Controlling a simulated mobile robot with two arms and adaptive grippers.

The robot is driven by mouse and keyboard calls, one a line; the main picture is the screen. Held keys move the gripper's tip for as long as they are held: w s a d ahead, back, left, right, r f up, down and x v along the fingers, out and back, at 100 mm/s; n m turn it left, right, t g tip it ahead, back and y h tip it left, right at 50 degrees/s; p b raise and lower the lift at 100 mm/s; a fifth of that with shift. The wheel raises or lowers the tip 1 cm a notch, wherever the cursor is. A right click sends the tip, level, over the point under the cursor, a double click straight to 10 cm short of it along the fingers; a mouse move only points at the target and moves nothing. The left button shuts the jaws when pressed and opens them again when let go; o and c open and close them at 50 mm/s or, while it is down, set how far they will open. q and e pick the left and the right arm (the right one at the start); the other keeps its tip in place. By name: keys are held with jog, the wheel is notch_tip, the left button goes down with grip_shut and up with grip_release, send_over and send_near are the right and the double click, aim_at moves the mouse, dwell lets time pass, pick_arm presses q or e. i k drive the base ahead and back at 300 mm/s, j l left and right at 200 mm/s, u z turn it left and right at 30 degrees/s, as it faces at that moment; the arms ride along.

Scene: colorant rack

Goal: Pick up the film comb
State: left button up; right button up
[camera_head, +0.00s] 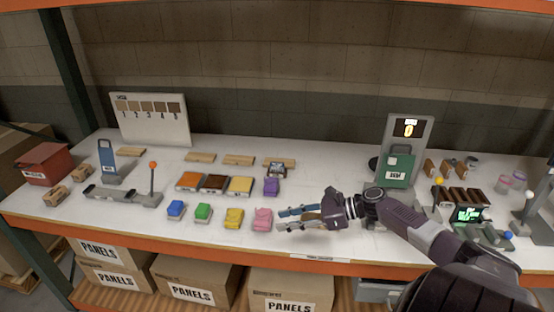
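My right gripper (280,219) reaches in from the right, low over the front middle of the white table. Its two fingers point left and stand apart, and I see nothing clearly held between them. The pink block (262,219) is just left of the fingertips; I cannot tell if they touch. I cannot identify the film comb with certainty. A small dark and pale piece (277,170) lies behind the purple block (271,187), too small to make out. My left gripper is not in view.
Blue (176,209), green (203,212) and yellow (234,218) blocks stand in a row left of the gripper. Coloured panels (215,183) lie behind them. A green-faced display stand (409,130) is at right. The table's middle behind the gripper is clear.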

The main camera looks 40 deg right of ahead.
aim_at(276, 166)
jog(key=i+l, duration=0.35)
jog(key=l, duration=0.15)
jog(key=i+l, duration=0.35)
jog(key=l, duration=0.15)
jog(key=i+l, duration=0.4)
jog(key=l, duration=0.1)
